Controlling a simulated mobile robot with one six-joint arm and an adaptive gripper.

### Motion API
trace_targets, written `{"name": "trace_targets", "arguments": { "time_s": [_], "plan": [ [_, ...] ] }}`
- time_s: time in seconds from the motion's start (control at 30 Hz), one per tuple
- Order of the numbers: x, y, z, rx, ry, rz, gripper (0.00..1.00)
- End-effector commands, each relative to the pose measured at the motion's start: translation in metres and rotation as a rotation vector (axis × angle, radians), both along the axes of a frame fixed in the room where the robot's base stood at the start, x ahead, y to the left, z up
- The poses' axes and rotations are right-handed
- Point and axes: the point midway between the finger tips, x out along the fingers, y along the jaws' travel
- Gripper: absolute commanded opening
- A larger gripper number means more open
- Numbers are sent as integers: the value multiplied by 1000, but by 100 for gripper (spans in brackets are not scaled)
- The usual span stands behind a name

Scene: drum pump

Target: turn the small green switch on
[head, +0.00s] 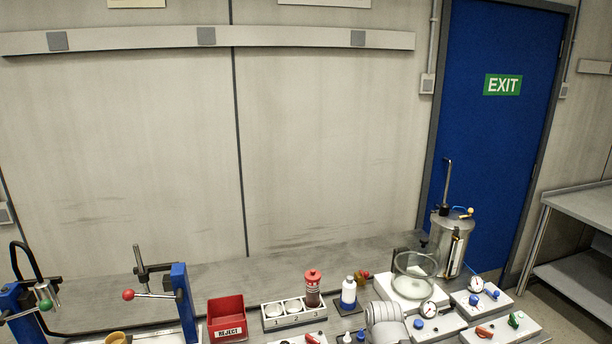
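A small green switch (514,320) sits on top of a white box (528,331) at the lower right, in front of the blue door. It looks like a small tilted lever or handle; its exact position is too small to tell. My gripper's fingers are not visible in the head view. A grey rounded part at the bottom centre may belong to my arm, but I cannot tell.
A gauge with blue knobs (476,284) stands just behind the green switch. A glass dish (415,264) and a steel drum with a pump (451,240) stand further back. To the left are a bottle (348,293), a numbered rack (293,313) and a red reject bin (226,314).

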Motion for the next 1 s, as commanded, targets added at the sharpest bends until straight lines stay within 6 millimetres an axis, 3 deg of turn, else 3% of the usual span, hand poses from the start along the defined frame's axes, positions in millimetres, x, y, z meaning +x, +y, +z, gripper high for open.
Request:
{"name": "trace_targets", "arguments": {
  "time_s": [0.3,0.6,1.0],
  "plan": [
    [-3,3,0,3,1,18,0],
    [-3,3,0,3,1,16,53],
    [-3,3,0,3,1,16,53]
  ]
}}
